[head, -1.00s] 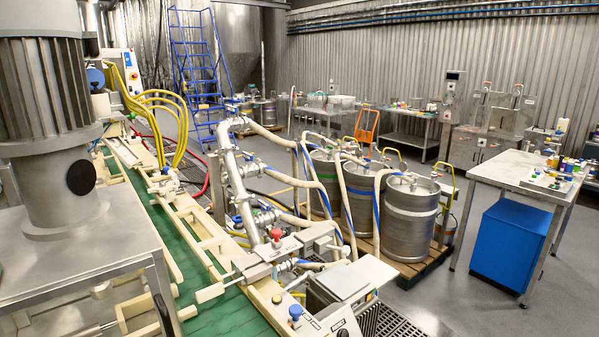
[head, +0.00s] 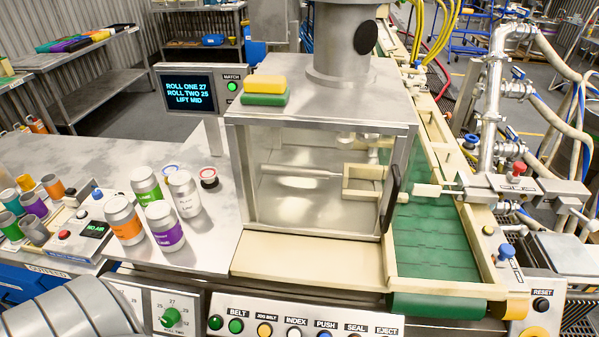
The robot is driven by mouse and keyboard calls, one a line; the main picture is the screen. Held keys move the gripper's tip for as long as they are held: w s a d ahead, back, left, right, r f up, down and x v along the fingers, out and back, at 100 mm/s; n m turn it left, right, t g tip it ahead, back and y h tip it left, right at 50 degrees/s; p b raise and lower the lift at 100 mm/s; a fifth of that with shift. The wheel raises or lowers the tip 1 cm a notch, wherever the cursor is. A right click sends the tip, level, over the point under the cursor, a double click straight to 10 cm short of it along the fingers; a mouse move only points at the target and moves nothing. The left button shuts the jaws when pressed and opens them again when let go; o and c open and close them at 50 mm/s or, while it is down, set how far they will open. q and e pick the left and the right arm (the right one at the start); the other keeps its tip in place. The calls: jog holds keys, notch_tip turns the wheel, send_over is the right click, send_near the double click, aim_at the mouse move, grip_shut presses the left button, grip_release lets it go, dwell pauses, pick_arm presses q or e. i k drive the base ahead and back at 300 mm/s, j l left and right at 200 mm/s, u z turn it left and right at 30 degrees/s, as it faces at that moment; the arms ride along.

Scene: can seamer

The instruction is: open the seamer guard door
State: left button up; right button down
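The seamer (head: 320,108) stands in the middle of the head view, a metal box with a grey column on top. Its guard door (head: 290,215) is a clear panel in a metal frame on the front and looks shut. A black upright door handle (head: 391,195) is at the door's right edge. Behind the panel I see a metal rod (head: 300,171) and a cream-coloured holder (head: 362,184). Neither gripper shows in the head view, and nothing touches the handle.
Several cans (head: 183,193) stand on the bench left of the seamer. A green conveyor (head: 435,245) runs along its right side. A button panel (head: 300,326) lies below the door, with a cream ledge (head: 300,255) between. Sponges (head: 265,88) lie on top. A screen (head: 190,92) stands behind left.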

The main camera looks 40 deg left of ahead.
aim_at(331, 178)
jog(key=k+u, duration=0.1)
jog(key=u, duration=0.85)
